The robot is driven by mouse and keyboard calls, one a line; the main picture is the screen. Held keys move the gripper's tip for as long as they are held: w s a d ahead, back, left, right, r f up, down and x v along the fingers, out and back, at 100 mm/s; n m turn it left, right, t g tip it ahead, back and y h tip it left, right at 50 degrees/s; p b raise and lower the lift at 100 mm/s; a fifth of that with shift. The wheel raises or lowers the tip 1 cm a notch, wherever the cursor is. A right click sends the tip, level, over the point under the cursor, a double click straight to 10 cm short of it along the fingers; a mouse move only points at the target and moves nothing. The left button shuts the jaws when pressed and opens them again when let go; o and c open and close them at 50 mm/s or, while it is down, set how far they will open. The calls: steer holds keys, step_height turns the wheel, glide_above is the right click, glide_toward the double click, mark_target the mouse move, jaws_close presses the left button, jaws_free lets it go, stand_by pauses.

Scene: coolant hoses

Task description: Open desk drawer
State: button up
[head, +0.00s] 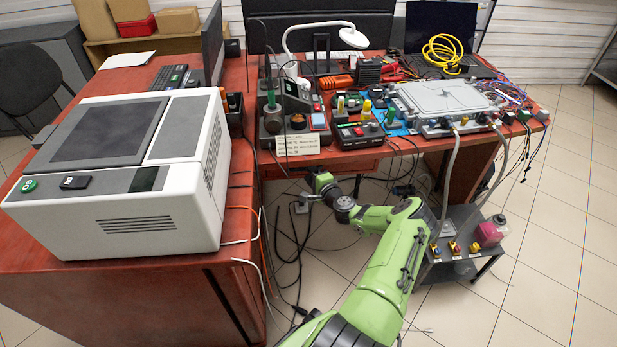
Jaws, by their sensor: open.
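The desk (372,150) is reddish-brown wood and stands across the back, covered with equipment. A drawer front (345,168) of the same wood shows under its top, left of centre. The drawer looks shut; its handle cannot be made out, and my arm's end and the hanging label hide part of that area. My green arm reaches up from the bottom of the head view. My gripper (302,204) is open, small and grey, low in front of the desk and just below and left of the drawer front. It looks empty and apart from the drawer.
A large white machine (130,170) stands on the left desk. Loose cables (290,245) hang and lie on the floor by my gripper. A low grey cart (462,225) with a pink container (490,231) stands right of my arm. Tiled floor is open at right.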

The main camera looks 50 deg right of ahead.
steer(key=shift+w+d+f, duration=0.1)
steer(key=shift+w+d, duration=0.1)
steer(key=shift+w, duration=0.4)
jaws_close()
